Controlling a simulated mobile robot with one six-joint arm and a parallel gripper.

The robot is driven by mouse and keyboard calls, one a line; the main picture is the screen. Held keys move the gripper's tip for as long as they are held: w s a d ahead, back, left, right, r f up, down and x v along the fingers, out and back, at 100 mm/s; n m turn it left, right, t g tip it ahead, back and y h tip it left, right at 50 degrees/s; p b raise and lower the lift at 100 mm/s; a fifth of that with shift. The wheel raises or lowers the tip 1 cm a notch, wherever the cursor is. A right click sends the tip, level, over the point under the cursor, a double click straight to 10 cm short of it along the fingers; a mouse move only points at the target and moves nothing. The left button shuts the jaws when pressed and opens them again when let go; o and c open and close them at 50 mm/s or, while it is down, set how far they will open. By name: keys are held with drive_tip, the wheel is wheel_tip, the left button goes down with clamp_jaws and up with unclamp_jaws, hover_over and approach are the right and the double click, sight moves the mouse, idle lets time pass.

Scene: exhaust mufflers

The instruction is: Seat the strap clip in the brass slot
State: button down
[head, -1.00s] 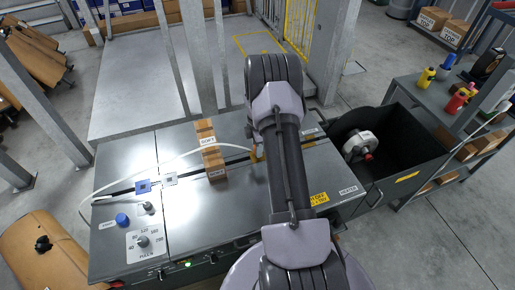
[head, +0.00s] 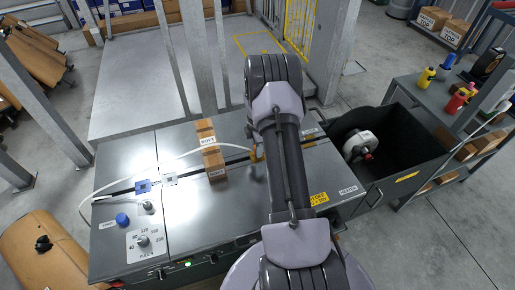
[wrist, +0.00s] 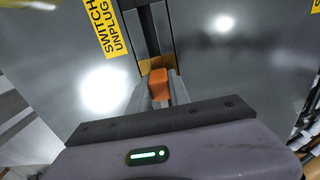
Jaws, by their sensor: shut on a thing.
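The orange strap clip (wrist: 158,86) is between the two grey fingers of my gripper (wrist: 160,93) in the wrist view. My gripper is shut on it. The brass slot (wrist: 145,66) shows just beyond the clip, at the near end of a dark groove. The clip overlaps the brass in this view; I cannot tell whether it is in the slot or above it. In the head view, a white strap (head: 190,154) arcs across the machine top to a small orange-brown piece beside my arm. My arm hides the gripper there.
A cardboard box (head: 209,155) stands on the metal machine top (head: 190,220) under the strap. Blue and white tags lie along the groove at left. A dark open bin (head: 400,130) holds a white spool at right. Yellow warning labels lie near the gripper.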

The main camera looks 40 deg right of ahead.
drive_tip(key=shift+f, duration=0.4)
drive_tip(key=c, duration=1.1)
unclamp_jaws()
drive_tip(key=shift+c, duration=0.2)
wheel_tip(320, 180, up, 17)
drive_tip(key=p, duration=0.6)
drive_tip(key=shift+r, duration=0.2)
